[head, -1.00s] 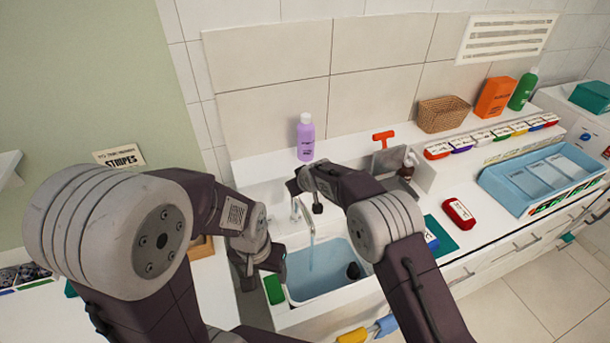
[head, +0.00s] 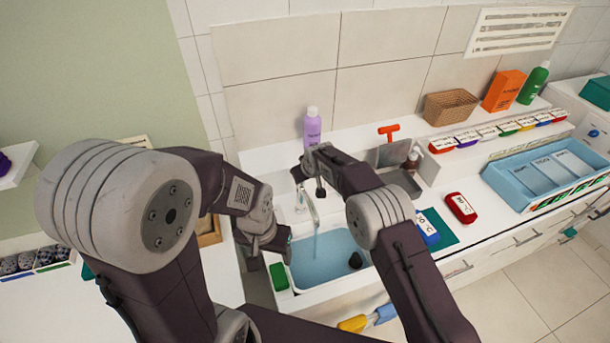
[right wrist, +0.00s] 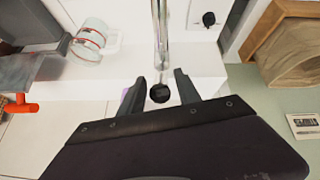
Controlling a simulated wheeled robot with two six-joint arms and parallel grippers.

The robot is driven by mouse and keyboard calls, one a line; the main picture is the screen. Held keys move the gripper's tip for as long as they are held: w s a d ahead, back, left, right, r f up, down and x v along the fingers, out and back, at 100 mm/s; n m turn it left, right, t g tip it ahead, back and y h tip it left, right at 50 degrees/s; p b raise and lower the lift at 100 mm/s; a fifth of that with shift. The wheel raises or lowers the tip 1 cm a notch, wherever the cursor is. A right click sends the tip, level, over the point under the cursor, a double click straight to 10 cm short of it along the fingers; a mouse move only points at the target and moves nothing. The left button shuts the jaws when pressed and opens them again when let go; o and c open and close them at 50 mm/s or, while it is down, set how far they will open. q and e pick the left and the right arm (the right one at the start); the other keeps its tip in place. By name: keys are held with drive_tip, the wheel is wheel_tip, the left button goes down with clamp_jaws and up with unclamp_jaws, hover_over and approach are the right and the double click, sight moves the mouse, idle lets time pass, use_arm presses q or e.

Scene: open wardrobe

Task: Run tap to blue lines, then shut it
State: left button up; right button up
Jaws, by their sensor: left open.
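The tap (head: 308,206) stands at the back of the white sink, and its chrome spout also shows in the right wrist view (right wrist: 161,35). A thin stream of water (head: 316,243) falls from it into the basin, which holds pale blue water (head: 330,265). I cannot make out any blue lines. In the right wrist view, my right gripper (right wrist: 160,88) is open, with a round black knob (right wrist: 160,93) between its fingers and gaps on both sides. My left gripper (head: 283,241) is open by the sink's left rim, its fingers partly hidden.
A black round thing (head: 355,260) is in the basin. A green sponge-like block (head: 279,277) lies on the left rim. A purple bottle (head: 312,128) stands behind the tap. A red case (head: 461,208) and blue tray (head: 545,180) are on the right counter.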

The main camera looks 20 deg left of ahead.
drive_tip(key=shift+s, duration=0.1)
drive_tip(key=shift+s+d+r+b, duration=0.1)
drive_tip(key=shift+r+b, duration=0.15)
drive_tip(key=shift+b, duration=0.05)
drive_tip(key=b+v, duration=0.3)
drive_tip(key=v, duration=0.5)
drive_tip(key=shift+r, duration=0.2)
drive_tip(key=shift+s, duration=0.1)
